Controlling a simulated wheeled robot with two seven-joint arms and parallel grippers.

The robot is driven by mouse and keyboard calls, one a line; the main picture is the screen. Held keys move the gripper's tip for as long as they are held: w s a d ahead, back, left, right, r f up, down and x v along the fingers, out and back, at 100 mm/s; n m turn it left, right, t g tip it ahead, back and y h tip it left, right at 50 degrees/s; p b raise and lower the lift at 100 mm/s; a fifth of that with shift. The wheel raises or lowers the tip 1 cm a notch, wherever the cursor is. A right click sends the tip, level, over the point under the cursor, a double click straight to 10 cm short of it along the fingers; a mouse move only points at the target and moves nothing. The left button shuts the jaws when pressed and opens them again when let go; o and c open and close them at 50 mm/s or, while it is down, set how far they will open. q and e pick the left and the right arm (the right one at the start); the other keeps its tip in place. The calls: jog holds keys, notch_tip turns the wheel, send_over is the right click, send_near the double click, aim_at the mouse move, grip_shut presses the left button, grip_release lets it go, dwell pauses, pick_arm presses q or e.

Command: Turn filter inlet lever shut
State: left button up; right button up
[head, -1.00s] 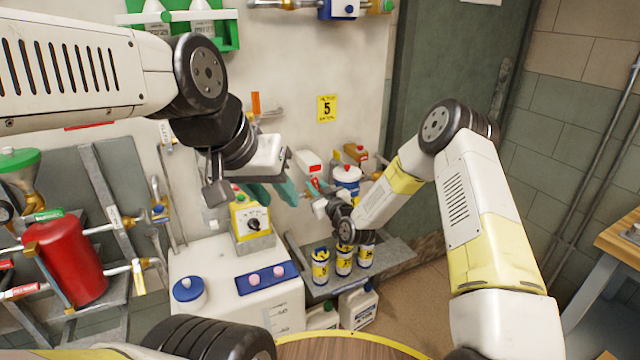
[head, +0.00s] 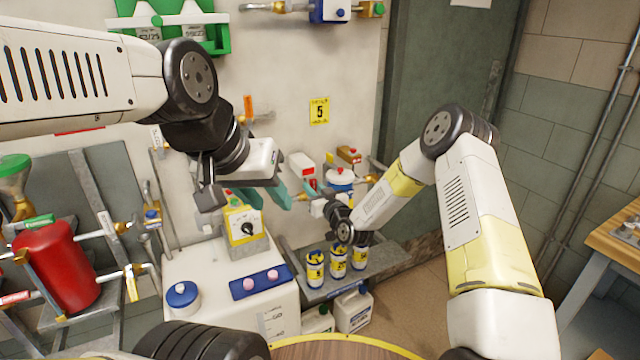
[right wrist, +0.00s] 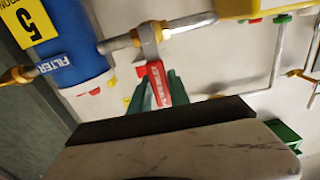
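The filter inlet lever, a red handle (right wrist: 156,82) on a grey arm, comes off a brass valve (right wrist: 150,34) on the pipe beside the blue filter (right wrist: 70,45). The lever stands roughly crosswise to this pipe. In the head view the filter's white top (head: 340,175) shows and the lever is mostly hidden. My right gripper (right wrist: 160,92) has its green fingers on both sides of the red handle, seemingly against it; its far side is hidden. It also shows in the head view (head: 312,190). My left gripper (head: 263,198) is open and empty above the yellow box.
A yellow box with a black knob (head: 246,229) sits on a white tank (head: 215,268) below my left gripper. Several yellow-labelled cans (head: 338,263) stand on a grey shelf (head: 385,258). A red cylinder (head: 62,265) is at left. A wooden table (head: 615,235) is at right.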

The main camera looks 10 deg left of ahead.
jog(key=o, duration=0.3)
jog(key=shift+o, duration=0.2)
jog(key=shift+d, duration=0.1)
jog(key=v, duration=0.7)
jog(key=shift+s+d, duration=0.2)
jog(key=shift+s, duration=0.1)
